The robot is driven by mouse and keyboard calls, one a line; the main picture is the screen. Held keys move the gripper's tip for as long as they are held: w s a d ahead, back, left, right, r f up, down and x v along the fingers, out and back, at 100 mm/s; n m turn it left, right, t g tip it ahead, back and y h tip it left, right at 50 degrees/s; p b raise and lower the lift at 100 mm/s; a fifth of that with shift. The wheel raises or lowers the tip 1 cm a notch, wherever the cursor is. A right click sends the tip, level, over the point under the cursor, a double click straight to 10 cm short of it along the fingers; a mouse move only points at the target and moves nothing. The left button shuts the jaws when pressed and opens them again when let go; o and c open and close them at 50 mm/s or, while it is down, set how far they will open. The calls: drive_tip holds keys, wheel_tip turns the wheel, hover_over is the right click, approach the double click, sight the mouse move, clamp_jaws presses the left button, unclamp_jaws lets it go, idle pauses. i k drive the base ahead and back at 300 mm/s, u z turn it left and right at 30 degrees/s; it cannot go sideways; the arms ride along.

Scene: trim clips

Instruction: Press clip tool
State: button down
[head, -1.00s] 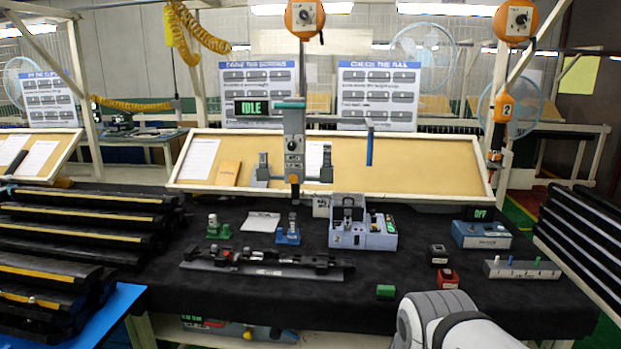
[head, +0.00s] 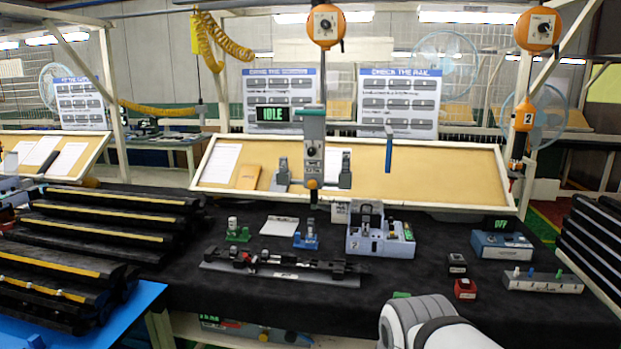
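I cannot tell which of these is the clip tool. A dark rail fixture (head: 285,266) lies on the black bench top in front. Small green (head: 238,231) and blue (head: 306,235) fixtures and a grey-blue box device (head: 381,238) stand behind it. My white arm link shows at the bottom edge; my gripper is out of view.
Black trim rails (head: 90,235) are stacked at left over a blue surface. At right are a blue box (head: 501,245) with an "OFF" screen, a red block (head: 465,289), a black block (head: 457,264) and a peg strip (head: 543,281). A green block (head: 401,295) is partly hidden by my arm.

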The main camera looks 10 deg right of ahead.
sight(313, 115)
drive_tip(key=i, duration=1)
drive_tip(key=u, duration=0.05)
